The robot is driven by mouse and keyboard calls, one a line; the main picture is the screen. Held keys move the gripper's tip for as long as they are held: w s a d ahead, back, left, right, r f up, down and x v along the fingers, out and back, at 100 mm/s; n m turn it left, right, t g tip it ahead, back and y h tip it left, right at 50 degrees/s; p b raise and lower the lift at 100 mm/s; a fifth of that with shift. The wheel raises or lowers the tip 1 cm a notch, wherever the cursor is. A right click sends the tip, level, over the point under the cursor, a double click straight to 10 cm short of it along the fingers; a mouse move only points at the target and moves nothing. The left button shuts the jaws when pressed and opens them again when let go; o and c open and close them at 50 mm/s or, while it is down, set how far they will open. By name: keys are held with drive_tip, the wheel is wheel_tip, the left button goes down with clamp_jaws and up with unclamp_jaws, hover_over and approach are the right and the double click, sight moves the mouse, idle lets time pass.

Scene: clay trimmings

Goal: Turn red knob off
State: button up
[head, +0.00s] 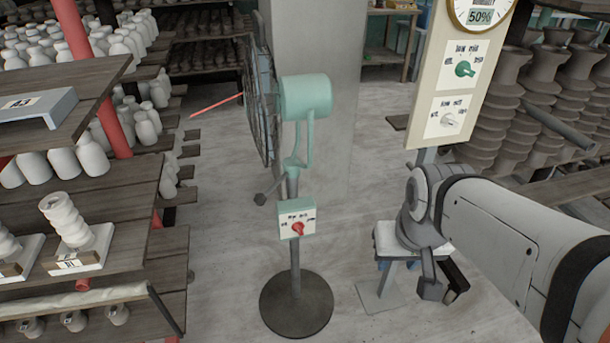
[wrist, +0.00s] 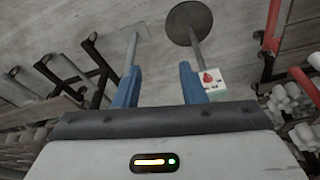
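The red knob (head: 297,229) sits on a pale dial plate on the green control box (head: 283,222) of the standing fan (head: 305,97). The lettering around it is too small to read surely, and I cannot tell its setting. In the wrist view the red knob (wrist: 208,79) shows just right of the right blue finger. My gripper (head: 398,265) is to the right of the fan's pole, apart from the box and partly hidden by its own body. In the wrist view my gripper (wrist: 158,82) has its two blue fingers wide apart with nothing held between them.
A tall panel (head: 460,85) with a green knob (head: 464,69) and a white knob (head: 448,120) stands behind my arm. Shelves (head: 110,240) with pale pottery line the left, and stacked grey pieces (head: 545,90) the right. Floor (head: 345,235) between fan and gripper is clear.

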drive_tip(key=w+a+f+n+t+b, duration=0.1)
drive_tip(key=w+a+f+t+b, duration=0.15)
drive_tip(key=w+f, duration=0.4)
drive_tip(key=w+a+f+n+t+b, duration=0.1)
drive_tip(key=w+f+b, duration=0.35)
drive_tip(key=w, duration=0.25)
drive_tip(key=n+t+y+b, duration=0.3)
drive_tip(key=n+t+b, duration=0.1)
drive_tip(key=t+b, duration=0.4)
approach(300, 233)
drive_tip(key=d+r+b, duration=0.1)
drive_tip(key=d+r, duration=0.2)
drive_tip(key=d, duration=0.1)
drive_tip(key=a+f+n+t+y+b, duration=0.1)
drive_tip(key=a+f+t+y+b, duration=0.1)
drive_tip(key=a+f+t+b, duration=0.3)
drive_tip(key=shift+g, duration=0.95)
drive_tip(key=shift+w+a+f+p, duration=0.1)
drive_tip(key=shift+w+f, duration=0.05)
drive_tip(key=shift+w, duration=1.15)
drive_tip(key=shift+w+a+f+p, duration=0.1)
drive_tip(key=shift+w+f+p, duration=0.1)
drive_tip(key=shift+w, duration=1.1)
drive_tip(key=shift+w+a+f+p, duration=0.1)
drive_tip(key=shift+w+f, duration=0.05)
drive_tip(key=shift+w, duration=1.15)
drive_tip(key=shift+c, duration=0.6)
